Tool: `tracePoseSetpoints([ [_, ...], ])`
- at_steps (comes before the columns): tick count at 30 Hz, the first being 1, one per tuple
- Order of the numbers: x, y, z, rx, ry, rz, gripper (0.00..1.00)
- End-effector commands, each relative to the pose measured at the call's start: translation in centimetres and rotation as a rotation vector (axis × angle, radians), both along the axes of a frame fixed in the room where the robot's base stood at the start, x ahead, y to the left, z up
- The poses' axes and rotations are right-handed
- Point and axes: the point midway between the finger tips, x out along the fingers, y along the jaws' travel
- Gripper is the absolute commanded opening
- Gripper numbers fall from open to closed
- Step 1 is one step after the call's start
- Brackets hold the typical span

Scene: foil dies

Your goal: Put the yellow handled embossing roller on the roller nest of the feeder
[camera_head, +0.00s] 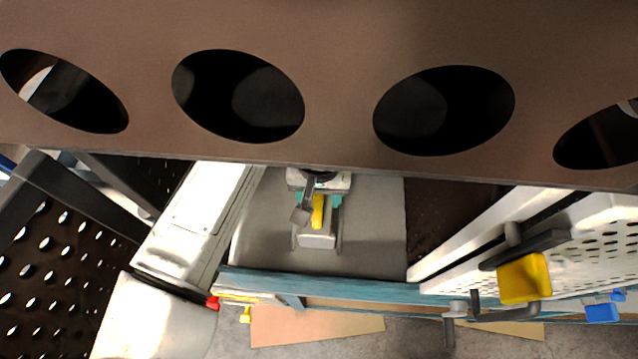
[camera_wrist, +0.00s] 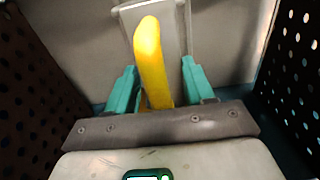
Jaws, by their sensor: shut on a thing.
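The yellow handle (camera_head: 318,212) of the embossing roller shows between the teal fingers of my gripper (camera_head: 317,201) in the head view. In the wrist view the yellow handle (camera_wrist: 150,60) stands up between the fingers of my gripper (camera_wrist: 160,88), which is shut on it. The roller's far end is not clear. A pale grey block with side plates (camera_head: 316,239), perhaps the feeder's nest, lies just below the handle in the head view. A pale rimmed part (camera_wrist: 181,35) is behind the handle in the wrist view. Whether the roller touches it, I cannot tell.
A brown panel with oval holes (camera_head: 340,130) hides the upper scene. The grey surface (camera_head: 376,220) has a teal front edge (camera_head: 375,289). Dark perforated panels stand at left (camera_head: 45,260). A white perforated panel with a yellow block (camera_head: 524,278) is at right.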

Motion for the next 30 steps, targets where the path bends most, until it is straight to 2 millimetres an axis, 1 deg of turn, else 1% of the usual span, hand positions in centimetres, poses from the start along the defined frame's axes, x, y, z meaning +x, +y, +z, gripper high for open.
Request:
tracePoseSetpoints([
  [11,0.06,0.00,-0.21,-0.001,-0.002,0.001,0.00],
  [12,0.00,-0.01,-0.41,0.000,0.001,0.000,0.54],
  [20,0.00,0.00,-0.35,0.000,0.001,0.000,0.78],
  [26,0.00,0.00,-0.32,0.000,0.001,0.000,0.78],
  [30,0.03,0.01,0.29,0.000,0.000,0.000,0.78],
])
